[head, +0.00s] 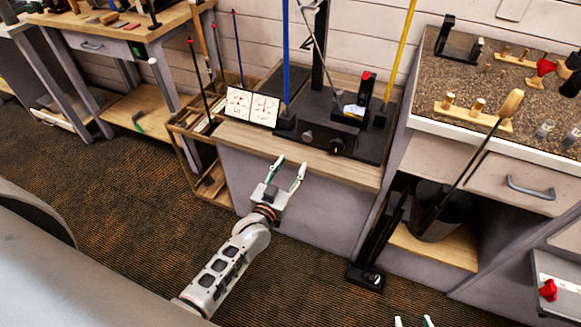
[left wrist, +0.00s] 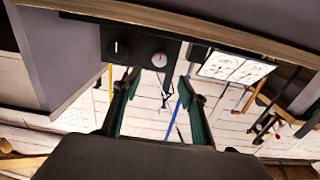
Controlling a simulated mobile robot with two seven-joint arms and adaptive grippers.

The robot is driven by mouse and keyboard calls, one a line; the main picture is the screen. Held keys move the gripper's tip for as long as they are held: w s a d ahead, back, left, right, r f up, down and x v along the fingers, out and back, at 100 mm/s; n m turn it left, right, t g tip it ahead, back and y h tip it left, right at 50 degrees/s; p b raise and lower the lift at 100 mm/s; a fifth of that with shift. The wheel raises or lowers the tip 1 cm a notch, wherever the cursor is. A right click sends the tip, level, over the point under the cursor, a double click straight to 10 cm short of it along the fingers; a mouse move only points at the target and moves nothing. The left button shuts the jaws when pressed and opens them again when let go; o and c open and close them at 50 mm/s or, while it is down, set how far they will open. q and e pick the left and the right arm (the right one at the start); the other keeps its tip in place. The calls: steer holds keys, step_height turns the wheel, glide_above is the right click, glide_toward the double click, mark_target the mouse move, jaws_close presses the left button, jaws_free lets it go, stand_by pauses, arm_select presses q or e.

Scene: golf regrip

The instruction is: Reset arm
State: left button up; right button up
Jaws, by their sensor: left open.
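My left gripper (head: 290,164) is open and empty in the head view, in front of the wooden-topped bench (head: 345,172). Its two green-and-white fingers stand apart near the bench's front edge. In the left wrist view the open left gripper (left wrist: 154,75) has nothing between its fingers. A black device with knobs (head: 325,140) sits on the bench beyond it and also shows in the wrist view (left wrist: 138,47). Only the fingertips of my right gripper (head: 413,322) show at the bottom edge of the head view, apart, with nothing seen between them.
A white instruction card (head: 252,106) stands on the bench. Blue (head: 286,50) and yellow (head: 402,45) shafts rise behind it. A dark bin (head: 436,215) holding a club is on the right shelf. A wooden rack (head: 195,125) stands left. The carpet (head: 100,230) is open at left.

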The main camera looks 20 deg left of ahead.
stand_by(0.3)
arm_select(q)
steer(key=s+d+f+m+g+h+p, duration=0.1)
steer(key=s+f+m+g, duration=0.1)
steer(key=s, duration=1.3)
steer(key=s+d+f+m+g+h+p, duration=0.1)
steer(key=s+f+g, duration=0.3)
steer(key=s, duration=1.1)
steer(key=shift+s+d+f+m+g+p, duration=0.3)
steer(key=shift+d+m+g+p, duration=0.15)
steer(key=shift+g+p, duration=0.2)
arm_select(e)
steer(key=shift+s+a+r, duration=0.2)
steer(key=shift+r, duration=0.25)
steer(key=shift+s+a+r, duration=0.15)
steer(key=shift+s+r, duration=0.05)
steer(key=shift+r, duration=0.25)
arm_select(q)
steer(key=shift+w, duration=0.1)
arm_select(e)
steer(key=shift+w+r, duration=0.2)
steer(key=shift+r, duration=0.05)
